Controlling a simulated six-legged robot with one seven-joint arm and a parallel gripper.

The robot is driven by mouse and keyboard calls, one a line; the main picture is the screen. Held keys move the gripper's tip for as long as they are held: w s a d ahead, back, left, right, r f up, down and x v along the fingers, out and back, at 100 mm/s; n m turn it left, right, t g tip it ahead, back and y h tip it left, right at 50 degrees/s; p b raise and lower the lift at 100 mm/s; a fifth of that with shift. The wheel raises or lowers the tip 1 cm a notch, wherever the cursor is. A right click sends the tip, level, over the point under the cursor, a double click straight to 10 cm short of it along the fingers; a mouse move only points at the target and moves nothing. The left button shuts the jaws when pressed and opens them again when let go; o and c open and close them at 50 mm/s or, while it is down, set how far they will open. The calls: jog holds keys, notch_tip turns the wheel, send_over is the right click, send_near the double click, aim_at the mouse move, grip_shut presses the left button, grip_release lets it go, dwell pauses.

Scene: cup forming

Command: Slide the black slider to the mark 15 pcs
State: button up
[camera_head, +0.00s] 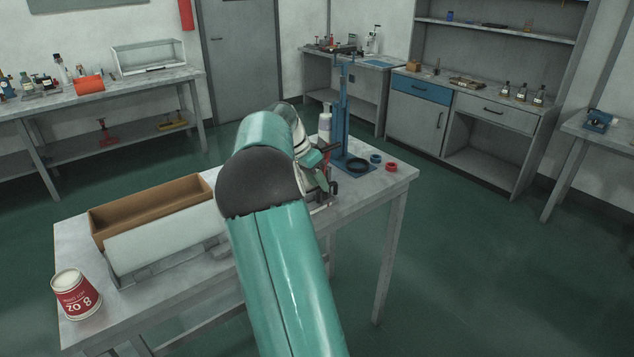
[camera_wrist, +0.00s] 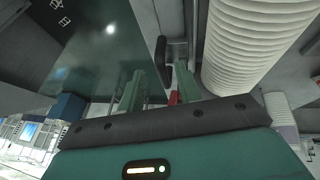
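In the wrist view, a small black piece (camera_wrist: 163,62), which looks like the slider, stands beside a grey upright part. My gripper (camera_wrist: 158,85) has its two green fingers apart, with the black piece showing between and just beyond their tips. I cannot tell whether either finger touches it. In the head view my gripper (camera_head: 327,168) is over the far right part of the table, by the blue stand. My arm hides most of the machine there. The mark 15 pcs is not readable in either view.
A white ribbed column (camera_wrist: 262,40), like stacked cups, stands close right of the fingers. On the table are a brown open box (camera_head: 150,208), a red-and-white cup (camera_head: 76,294), a blue stand (camera_head: 341,125) and small rings (camera_head: 391,167).

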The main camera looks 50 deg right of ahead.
jog(key=shift+f, duration=0.3)
grip_shut()
jog(key=shift+a, duration=0.15)
